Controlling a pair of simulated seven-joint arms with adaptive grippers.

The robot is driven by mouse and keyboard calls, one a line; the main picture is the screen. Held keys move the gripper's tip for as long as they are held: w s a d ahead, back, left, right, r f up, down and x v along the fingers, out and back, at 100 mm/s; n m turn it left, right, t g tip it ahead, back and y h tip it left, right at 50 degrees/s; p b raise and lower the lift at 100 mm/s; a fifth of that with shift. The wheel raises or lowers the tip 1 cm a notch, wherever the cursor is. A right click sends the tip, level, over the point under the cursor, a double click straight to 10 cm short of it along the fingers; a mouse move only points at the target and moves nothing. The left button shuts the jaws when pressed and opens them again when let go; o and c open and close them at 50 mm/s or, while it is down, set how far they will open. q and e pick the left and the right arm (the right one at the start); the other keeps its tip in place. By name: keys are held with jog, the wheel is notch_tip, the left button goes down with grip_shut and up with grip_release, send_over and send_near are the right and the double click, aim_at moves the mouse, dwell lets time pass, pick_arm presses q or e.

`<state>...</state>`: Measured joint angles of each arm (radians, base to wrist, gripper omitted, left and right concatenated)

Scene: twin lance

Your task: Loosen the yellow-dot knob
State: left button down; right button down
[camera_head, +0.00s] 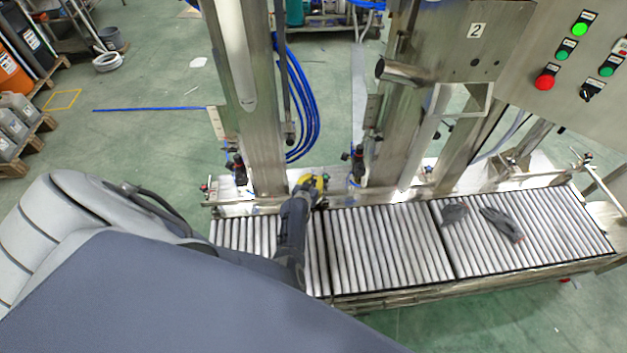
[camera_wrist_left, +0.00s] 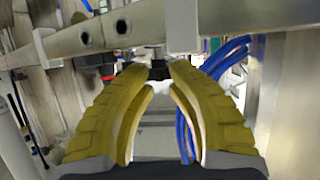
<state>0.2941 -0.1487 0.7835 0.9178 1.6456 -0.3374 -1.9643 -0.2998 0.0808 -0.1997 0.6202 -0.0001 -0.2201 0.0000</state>
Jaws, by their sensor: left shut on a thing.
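My left gripper (camera_head: 314,181) is at the back edge of the roller conveyor, beside the foot of the left steel column. Its yellow fingers also show in the left wrist view (camera_wrist_left: 158,74), curved in toward each other and shut on a small dark knob (camera_wrist_left: 158,68) at their tips. The fingers hide most of this knob, and no yellow dot shows on it, so I cannot confirm that it is the yellow-dot knob. My right gripper is not in view.
The roller conveyor (camera_head: 385,250) runs to the right, with two dark gloves (camera_head: 500,222) on it. Steel columns (camera_head: 245,100) and blue hoses (camera_head: 300,105) stand close behind the gripper. A steel rail (camera_wrist_left: 90,38) crosses above the fingertips. A button panel (camera_head: 570,60) is upper right.

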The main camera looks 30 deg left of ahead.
pick_arm(q)
jog(key=shift+w+r, duration=0.35)
jog(key=c, duration=1.5)
grip_release()
jog(key=shift+c, duration=0.2)
jog(key=o, duration=0.5)
jog(key=shift+s+f, duration=0.15)
jog(key=shift+f, duration=0.05)
jog(key=shift+s+r, duration=0.15)
jog(key=shift+s, duration=0.6)
jog(key=shift+v, duration=3.05)
jog(key=shift+o, duration=0.4)
jog(key=shift+d+r, duration=0.1)
jog(key=shift+d, duration=0.05)
